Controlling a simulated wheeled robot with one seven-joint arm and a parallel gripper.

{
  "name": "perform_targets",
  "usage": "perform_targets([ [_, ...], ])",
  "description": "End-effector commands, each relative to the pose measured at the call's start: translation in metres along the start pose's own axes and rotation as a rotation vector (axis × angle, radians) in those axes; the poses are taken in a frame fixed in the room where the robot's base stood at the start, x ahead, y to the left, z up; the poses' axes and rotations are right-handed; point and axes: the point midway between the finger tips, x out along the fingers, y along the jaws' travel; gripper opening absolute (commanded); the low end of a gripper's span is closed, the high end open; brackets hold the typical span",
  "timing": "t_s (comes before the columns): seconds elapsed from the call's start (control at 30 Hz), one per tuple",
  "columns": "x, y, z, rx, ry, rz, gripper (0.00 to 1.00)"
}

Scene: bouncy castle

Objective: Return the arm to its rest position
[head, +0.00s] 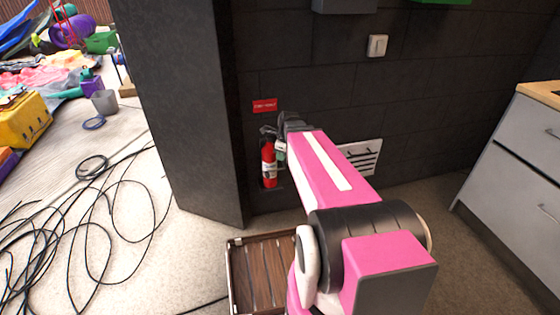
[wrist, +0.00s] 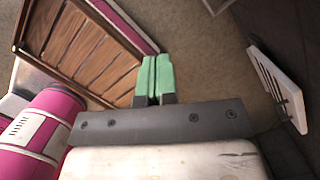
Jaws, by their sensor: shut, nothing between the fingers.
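My pink and white arm reaches forward from the lower right of the head view toward the dark wall. My gripper (wrist: 154,80) shows in the wrist view with its two green fingertips pressed together and nothing between them. It points down over the brown floor, beside a wooden slatted crate. In the head view the gripper is mostly hidden behind the far end of my arm, with a bit of green showing near the fire extinguisher.
A red fire extinguisher (head: 269,165) stands by the wall. A white vent (head: 362,156) is low on the wall. Grey drawers (head: 520,150) stand at right. Black cables (head: 85,235) lie at left.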

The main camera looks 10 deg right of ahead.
Motion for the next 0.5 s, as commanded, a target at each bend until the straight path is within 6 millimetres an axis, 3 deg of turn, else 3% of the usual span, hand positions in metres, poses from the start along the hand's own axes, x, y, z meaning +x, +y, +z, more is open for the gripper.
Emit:
perform_targets([
  [0.5,-0.0024,0.0024,-0.0008,-0.034,0.003,0.000,0.00],
])
